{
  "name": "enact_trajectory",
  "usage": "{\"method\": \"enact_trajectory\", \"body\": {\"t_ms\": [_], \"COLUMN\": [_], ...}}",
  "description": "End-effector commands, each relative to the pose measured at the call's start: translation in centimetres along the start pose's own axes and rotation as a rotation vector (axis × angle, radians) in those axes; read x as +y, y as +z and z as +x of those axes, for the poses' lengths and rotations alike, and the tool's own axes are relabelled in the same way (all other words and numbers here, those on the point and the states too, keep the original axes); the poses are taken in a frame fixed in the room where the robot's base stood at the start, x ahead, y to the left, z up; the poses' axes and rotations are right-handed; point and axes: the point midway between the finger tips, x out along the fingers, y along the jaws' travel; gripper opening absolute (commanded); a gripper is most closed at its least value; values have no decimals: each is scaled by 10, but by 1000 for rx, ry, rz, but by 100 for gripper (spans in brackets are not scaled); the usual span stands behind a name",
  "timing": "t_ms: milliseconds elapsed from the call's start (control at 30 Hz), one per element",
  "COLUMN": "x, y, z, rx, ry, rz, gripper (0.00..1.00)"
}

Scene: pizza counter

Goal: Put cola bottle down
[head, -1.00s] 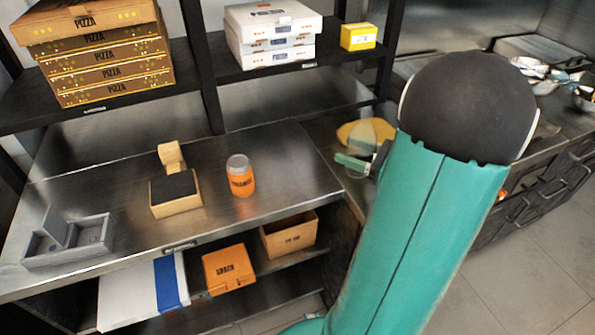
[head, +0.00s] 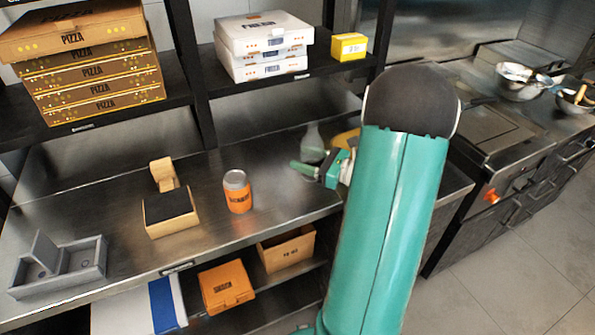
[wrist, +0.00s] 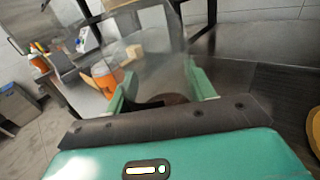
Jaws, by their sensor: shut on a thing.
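The cola bottle (head: 313,142) looks clear, almost see-through, and stands about upright above or at the right part of the steel counter. I cannot tell whether its base touches the counter. My gripper (head: 319,167) is shut on it, with a green finger on each side of the bottle. In the wrist view the clear bottle (wrist: 158,45) rises between the two green fingers of my gripper (wrist: 160,90). The bottle's lower end is hard to make out.
An orange jar (head: 238,191) stands left of my gripper on the counter (head: 95,195). A wooden holder with a dark top (head: 170,210) and a grey divided tray (head: 85,260) are further left. Counter between jar and gripper is clear.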

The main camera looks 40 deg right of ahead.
Motion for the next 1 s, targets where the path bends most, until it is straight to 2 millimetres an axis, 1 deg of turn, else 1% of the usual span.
{"method": "enact_trajectory", "body": {"t_ms": [33,100,200,367,500,600,967,1000], "x": [-3,-5,-8,-11,-11,-11,-11,-11], "y": [-10,-19,-27,-36,-57,-66,-69,-69], "z": [8,16,24,32,32,32,32,32], "rx": [0,0,0,-1,1,0,0,0], "ry": [3,2,2,1,0,0,0,0], "rz": [3,2,-1,0,3,-1,-1,-2], "gripper": [24,24,24,24,24,24,24,60]}}
